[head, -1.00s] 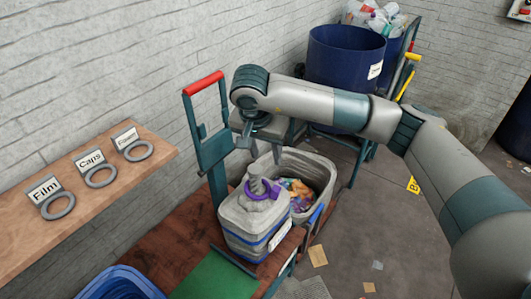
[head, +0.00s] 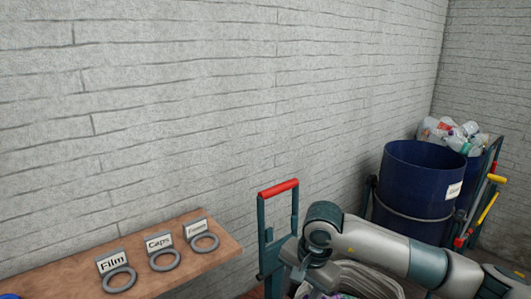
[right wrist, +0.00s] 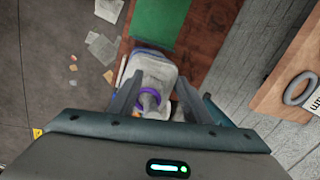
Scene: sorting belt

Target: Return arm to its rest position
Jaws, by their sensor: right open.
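My right arm comes in from the right in the head view, with its right gripper (head: 298,272) low beside the red-handled cart. In the right wrist view the right gripper (right wrist: 158,76) is open, with its two fingers apart and nothing held between them. My left gripper is not in view.
A wooden shelf (head: 62,284) with rings labelled Film, Caps and another word runs along the brick wall. A red-handled cart (head: 279,187) and a grey bin (head: 372,279) are close to the arm. A blue barrel (head: 415,185) stands behind it.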

